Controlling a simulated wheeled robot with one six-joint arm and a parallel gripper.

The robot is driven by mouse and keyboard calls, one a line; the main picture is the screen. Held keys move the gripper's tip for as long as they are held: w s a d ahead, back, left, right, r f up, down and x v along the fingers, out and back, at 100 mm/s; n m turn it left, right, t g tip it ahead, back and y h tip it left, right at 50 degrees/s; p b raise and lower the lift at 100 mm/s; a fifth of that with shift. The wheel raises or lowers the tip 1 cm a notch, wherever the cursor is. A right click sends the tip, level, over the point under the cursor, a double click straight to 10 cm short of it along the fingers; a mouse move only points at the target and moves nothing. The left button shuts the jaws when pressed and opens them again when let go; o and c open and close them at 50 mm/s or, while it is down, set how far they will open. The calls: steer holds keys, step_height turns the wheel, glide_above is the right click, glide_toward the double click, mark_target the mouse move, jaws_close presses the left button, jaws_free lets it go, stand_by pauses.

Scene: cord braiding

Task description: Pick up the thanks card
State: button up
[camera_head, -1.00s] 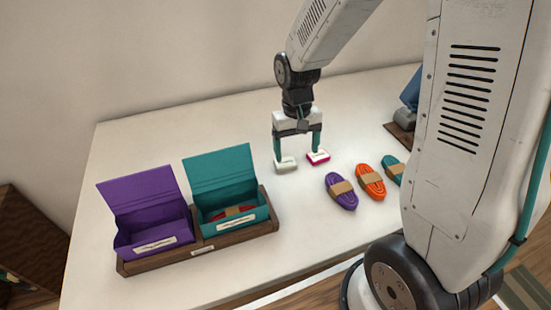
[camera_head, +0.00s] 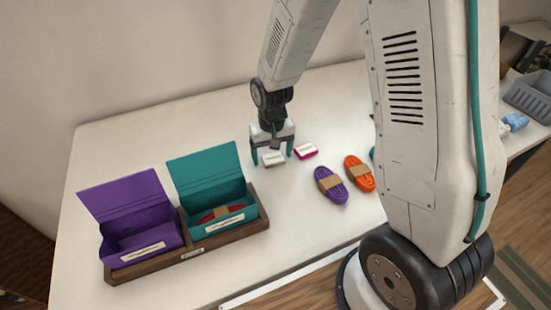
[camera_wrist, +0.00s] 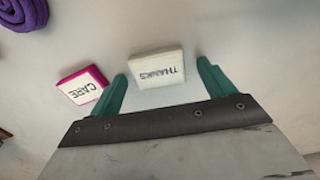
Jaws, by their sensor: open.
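The thanks card (camera_wrist: 157,70) is a small pale block with the word THANKS on top. In the wrist view it lies on the table between the tips of my open gripper (camera_wrist: 162,83), closer to the left finger. In the head view the card (camera_head: 273,160) sits low between the two teal fingers of my gripper (camera_head: 272,158). I cannot tell whether either finger touches it. A magenta-edged card marked CARE (camera_wrist: 83,84) lies just outside the left finger in the wrist view, and it also shows in the head view (camera_head: 306,150).
An open purple box (camera_head: 140,240) and an open teal box (camera_head: 215,195), with a red cord bundle inside, stand in a wooden tray (camera_head: 190,263). Purple (camera_head: 330,186) and orange (camera_head: 359,173) cord bundles lie to the right. The table (camera_head: 125,130) behind the boxes is clear.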

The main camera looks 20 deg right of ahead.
steer(key=c, duration=1.1)
steer(key=shift+o, duration=0.2)
steer(key=shift+r, duration=0.1)
